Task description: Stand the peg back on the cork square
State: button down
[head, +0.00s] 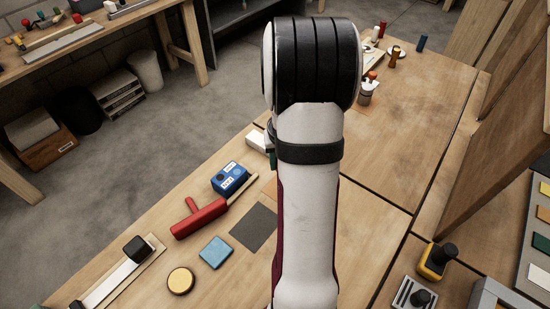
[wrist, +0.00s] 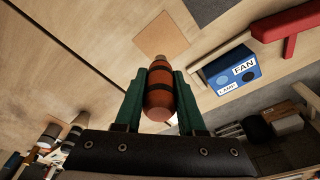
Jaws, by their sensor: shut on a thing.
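The peg (wrist: 158,96) is orange-brown with dark bands and a small tan tip, and it shows in the wrist view. My gripper (wrist: 159,76) has green fingers shut on the peg from both sides. The cork square (wrist: 162,38) is a plain tan patch lying on the wooden bench just past the peg's tip in the wrist view. I cannot tell how far the peg is above the bench. In the head view my arm hides the peg and most of the gripper; only an edge of the cork square (head: 269,186) shows beside the arm.
A blue box (wrist: 232,75) labelled FAN and LAMP stands near the cork, with a red-handled tool (head: 199,218) beside it. A dark grey square (head: 253,226), a light blue square (head: 215,251) and a yellow disc (head: 181,280) lie nearby.

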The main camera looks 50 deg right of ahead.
jog(key=shift+f, duration=3)
jog(key=shift+f, duration=0.45)
jog(key=shift+c, duration=2.1)
grip_release()
notch_tip(320, 180, up, 16)
jog(key=s+a, duration=0.2)
jog(key=a+r+n+y, duration=0.2)
jog(key=a+r, duration=0.1)
jog(key=a, duration=1.7)
jog(key=s+a+n+g+y, duration=0.1)
jog(key=s+a, duration=0.9)
jog(key=a, duration=0.1)
